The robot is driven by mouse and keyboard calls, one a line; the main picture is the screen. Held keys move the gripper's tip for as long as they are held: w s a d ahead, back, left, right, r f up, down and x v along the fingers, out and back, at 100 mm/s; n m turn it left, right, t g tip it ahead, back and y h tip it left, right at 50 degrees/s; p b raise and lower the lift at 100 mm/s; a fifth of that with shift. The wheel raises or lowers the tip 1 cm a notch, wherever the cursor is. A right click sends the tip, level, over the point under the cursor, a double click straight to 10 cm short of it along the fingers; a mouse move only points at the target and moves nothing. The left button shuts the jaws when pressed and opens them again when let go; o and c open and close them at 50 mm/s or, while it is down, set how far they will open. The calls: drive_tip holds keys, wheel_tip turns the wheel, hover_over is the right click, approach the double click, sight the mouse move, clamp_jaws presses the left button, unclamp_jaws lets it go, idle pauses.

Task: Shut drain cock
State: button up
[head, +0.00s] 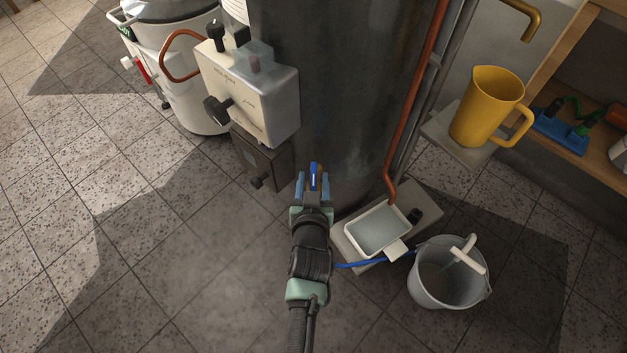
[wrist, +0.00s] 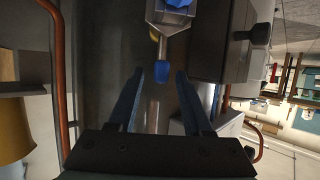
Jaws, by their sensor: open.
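The drain cock's blue lever (head: 314,178) shows low on the front of the dark boiler, with a bit of brass beside it. In the wrist view a blue tip (wrist: 162,72) on a thin stem hangs from a grey metal body (wrist: 170,16). My gripper (head: 313,186) is open, with its two blue fingers on either side of the blue lever in the head view. In the wrist view my gripper (wrist: 159,76) has the blue tip in line with the gap between its fingertips. I cannot tell whether a finger touches the lever. Nothing is held.
The dark boiler (head: 345,110) stands straight ahead. A pale control box (head: 255,90) with black knobs juts out at left. A white tray (head: 378,229) on a slab and a grey bucket (head: 425,290) stand at right. A yellow jug (head: 487,105) is farther right. The left floor is clear.

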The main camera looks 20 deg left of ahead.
drive_tip(key=shift+w+a+f, duration=0.2)
drive_tip(key=shift+w, duration=0.35)
clamp_jaws()
